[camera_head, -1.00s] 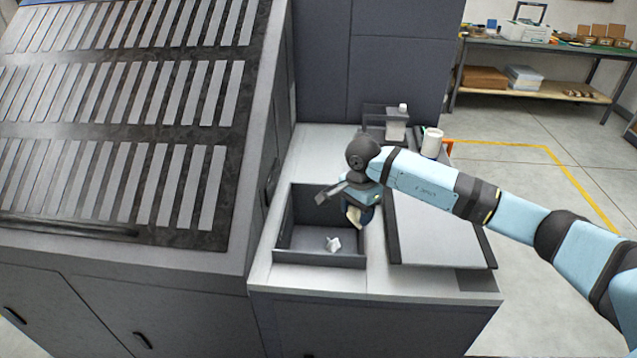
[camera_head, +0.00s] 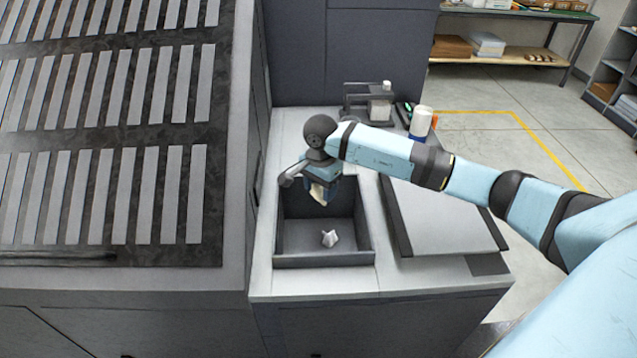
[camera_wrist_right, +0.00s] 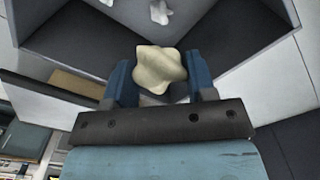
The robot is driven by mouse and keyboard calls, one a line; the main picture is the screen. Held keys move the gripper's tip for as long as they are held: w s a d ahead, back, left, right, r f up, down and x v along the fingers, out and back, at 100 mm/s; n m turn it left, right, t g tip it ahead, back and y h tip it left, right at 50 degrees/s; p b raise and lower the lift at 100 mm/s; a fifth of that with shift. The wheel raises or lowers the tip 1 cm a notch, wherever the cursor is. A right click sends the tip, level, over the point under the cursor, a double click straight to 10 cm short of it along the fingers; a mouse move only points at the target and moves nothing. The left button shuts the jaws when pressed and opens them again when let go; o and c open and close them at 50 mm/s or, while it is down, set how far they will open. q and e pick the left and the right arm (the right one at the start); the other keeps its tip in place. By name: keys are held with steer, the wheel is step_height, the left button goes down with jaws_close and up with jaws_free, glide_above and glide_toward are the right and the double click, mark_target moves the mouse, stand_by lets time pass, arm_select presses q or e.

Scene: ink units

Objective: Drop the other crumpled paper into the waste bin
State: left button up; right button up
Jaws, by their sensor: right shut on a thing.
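The waste bin is a dark grey open box (camera_head: 324,260) set on the light counter. A white crumpled paper (camera_head: 329,238) lies on its floor, and it also shows in the right wrist view (camera_wrist_right: 160,12). My right gripper (camera_head: 318,200) hangs over the back part of the bin, pointing down. It is shut on a cream crumpled paper (camera_head: 317,193), which sits between the blue fingers in the right wrist view (camera_wrist_right: 158,70). The held paper is above the bin floor, apart from the white one. My left gripper is not in view.
A grey flat panel (camera_head: 440,215) lies right of the bin. A large slatted machine (camera_head: 110,130) rises close on the left.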

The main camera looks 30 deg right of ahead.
mark_target(320, 198)
step_height(320, 198, down, 3)
steer(key=shift+w+r+b, duration=0.1)
steer(key=shift+r+b, duration=0.05)
steer(key=shift+b, duration=0.3)
steer(key=shift+f, duration=0.55)
